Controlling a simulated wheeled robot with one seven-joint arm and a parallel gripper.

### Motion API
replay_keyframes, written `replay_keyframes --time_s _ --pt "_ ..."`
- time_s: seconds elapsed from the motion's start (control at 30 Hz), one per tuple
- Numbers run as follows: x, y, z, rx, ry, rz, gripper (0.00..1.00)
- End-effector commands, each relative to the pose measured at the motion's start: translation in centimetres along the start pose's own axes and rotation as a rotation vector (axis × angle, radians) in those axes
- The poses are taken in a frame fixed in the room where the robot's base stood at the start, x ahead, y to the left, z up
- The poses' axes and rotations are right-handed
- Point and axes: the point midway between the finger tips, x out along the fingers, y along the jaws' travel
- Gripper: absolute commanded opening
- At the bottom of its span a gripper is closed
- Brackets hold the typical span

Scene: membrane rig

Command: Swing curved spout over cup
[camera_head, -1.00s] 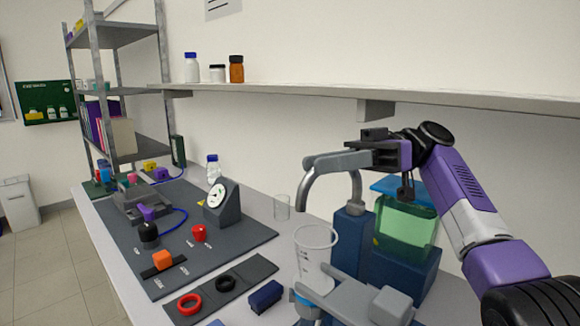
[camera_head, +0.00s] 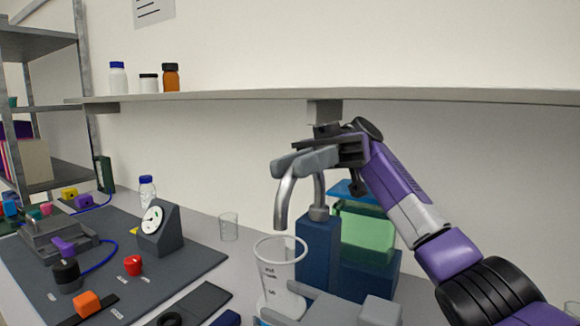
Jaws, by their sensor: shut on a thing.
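The curved metal spout (camera_head: 286,203) rises from a collar on a dark blue block (camera_head: 318,245) and arches to the left. Its open tip points down and appears above the mouth of the clear graduated cup (camera_head: 281,275); the exact depth between them is hard to tell. The cup stands upright. My gripper (camera_head: 292,163) is shut on the top of the spout's arch, and its grey fingers hide that part.
A green-filled tank (camera_head: 365,236) stands right of the block. A small clear glass (camera_head: 228,228) and a dial gauge (camera_head: 160,230) stand to the left. A wall shelf (camera_head: 420,96) runs above my gripper. A grey fixture (camera_head: 335,310) lies in front of the cup.

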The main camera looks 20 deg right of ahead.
Motion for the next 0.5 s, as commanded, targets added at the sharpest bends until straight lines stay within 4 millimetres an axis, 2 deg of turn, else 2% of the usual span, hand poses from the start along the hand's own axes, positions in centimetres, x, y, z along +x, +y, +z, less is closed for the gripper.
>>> replay_keyframes --time_s 0.13,0.17,0.23,0.5 --pt "-0.02 -0.22 0.26 0.000 -0.007 -0.007 0.00" --pt "-0.02 -0.23 0.26 0.000 -0.007 -0.007 0.24" --pt "-0.03 -0.21 0.24 0.000 -0.007 -0.006 0.38" --pt "-0.02 -0.11 0.11 -0.001 -0.004 -0.003 0.38"
